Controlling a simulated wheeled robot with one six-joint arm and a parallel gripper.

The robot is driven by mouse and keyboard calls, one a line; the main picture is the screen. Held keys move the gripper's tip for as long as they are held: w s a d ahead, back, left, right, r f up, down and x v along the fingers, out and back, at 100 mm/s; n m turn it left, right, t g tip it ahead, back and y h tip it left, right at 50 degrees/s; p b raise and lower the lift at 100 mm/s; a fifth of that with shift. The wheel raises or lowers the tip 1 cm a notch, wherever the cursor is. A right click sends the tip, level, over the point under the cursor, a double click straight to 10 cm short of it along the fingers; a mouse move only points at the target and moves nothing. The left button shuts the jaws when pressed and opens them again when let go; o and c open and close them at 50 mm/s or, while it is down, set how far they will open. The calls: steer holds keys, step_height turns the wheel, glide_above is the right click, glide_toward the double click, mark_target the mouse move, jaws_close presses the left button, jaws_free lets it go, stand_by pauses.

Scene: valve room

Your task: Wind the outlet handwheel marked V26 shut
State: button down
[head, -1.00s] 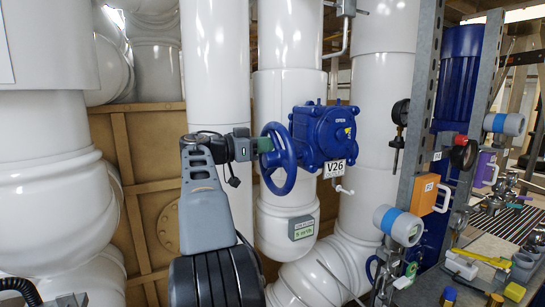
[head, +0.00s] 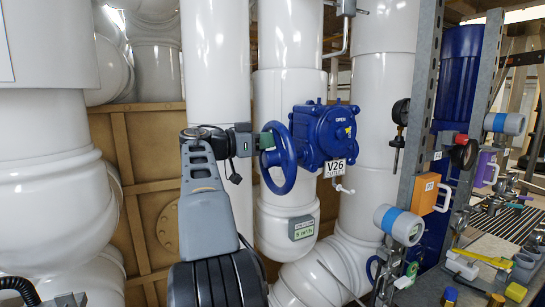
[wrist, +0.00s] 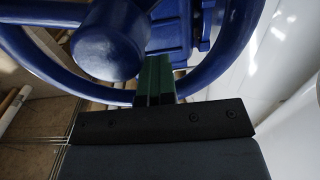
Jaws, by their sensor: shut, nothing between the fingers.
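The blue handwheel (head: 289,174) stands upright on the left side of a blue gearbox (head: 322,133), with a white V26 tag (head: 335,168) below it. My gripper (head: 267,140) is at the wheel's upper left rim. Its green fingers are shut with nothing between them. In the wrist view the fingers (wrist: 154,78) cross in front of the wheel's rim (wrist: 215,72), just right of a round blue knob or hub (wrist: 105,42). I cannot tell whether they touch the rim or reach through the wheel.
White pipes stand behind and beside the valve. A small display (head: 302,228) is fixed to the pipe below it. To the right are a black gauge (head: 400,112), a grey steel post (head: 420,110) and an orange box (head: 424,193). A cluttered bench (head: 490,255) is at lower right.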

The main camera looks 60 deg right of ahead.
mark_target(273, 153)
steer(key=shift+s+a+r+b, duration=0.4)
steer(key=shift+s+a, duration=0.1)
steer(key=shift+s, duration=0.15)
steer(key=shift+s+f, duration=0.1)
steer(key=shift+f, duration=0.05)
steer(key=shift+s+a+f+b, duration=0.1)
steer(key=shift+s+a+b, duration=0.05)
steer(key=shift+b, duration=0.4)
steer(key=shift+s+a+b, duration=0.3)
steer(key=shift+s+a, duration=0.05)
steer(key=shift+s, duration=0.15)
